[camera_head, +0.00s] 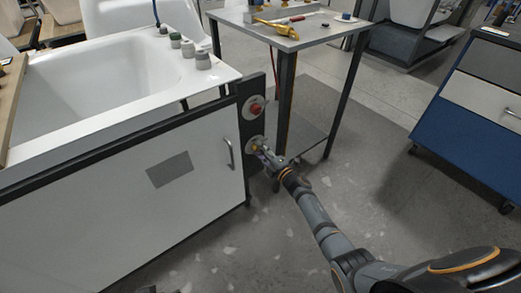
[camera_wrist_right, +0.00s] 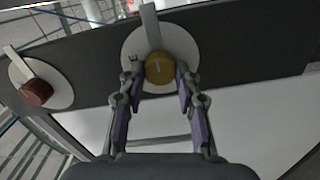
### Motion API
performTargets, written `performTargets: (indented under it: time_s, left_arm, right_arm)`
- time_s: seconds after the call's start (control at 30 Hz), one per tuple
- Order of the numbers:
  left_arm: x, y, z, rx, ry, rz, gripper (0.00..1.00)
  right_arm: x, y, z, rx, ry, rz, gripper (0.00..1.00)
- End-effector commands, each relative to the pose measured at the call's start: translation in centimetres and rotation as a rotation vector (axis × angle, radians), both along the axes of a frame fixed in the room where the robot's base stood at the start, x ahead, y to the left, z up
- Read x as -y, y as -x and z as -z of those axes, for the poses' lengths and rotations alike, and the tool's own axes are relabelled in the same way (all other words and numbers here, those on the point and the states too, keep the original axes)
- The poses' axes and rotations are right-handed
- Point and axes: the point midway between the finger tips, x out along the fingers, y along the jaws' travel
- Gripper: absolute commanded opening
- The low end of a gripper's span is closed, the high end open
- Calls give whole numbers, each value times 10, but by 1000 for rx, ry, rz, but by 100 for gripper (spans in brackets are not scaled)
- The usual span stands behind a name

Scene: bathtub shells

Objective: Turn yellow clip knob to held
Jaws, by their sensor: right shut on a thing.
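The yellow clip knob (camera_wrist_right: 159,69) sits on a round pale plate (camera_wrist_right: 182,45) on a dark post; a light mark runs across its face. My right gripper (camera_wrist_right: 164,88) has its two fingers on either side of the knob and is shut on it. In the head view my right gripper (camera_head: 262,152) reaches the lower round plate on the post, and the knob there is small and partly covered. I cannot read the plate's markings. My left gripper is not in view.
A red knob (camera_head: 255,109) on its own plate sits just above; it also shows in the wrist view (camera_wrist_right: 36,92). A white bathtub (camera_head: 110,75) stands on the left, above a white panel with a handle (camera_head: 229,153). A tool table (camera_head: 290,30) stands behind.

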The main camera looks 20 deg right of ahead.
Motion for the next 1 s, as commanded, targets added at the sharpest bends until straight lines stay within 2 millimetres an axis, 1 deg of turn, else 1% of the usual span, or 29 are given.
performTargets:
  time_s: [0.5,0.53,0.67,0.7,1.0]
  left_arm:
    - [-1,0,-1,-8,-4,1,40]
    - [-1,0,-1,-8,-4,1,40]
    - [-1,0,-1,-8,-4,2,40]
    - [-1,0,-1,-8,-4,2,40]
    - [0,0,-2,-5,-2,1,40]
  right_arm:
    - [1,0,1,-9,-17,2,1]
    - [0,0,1,-9,-17,2,37]
    - [0,0,1,-8,-16,1,54]
    - [0,0,1,-8,-16,1,56]
    - [1,3,1,-7,-16,1,56]
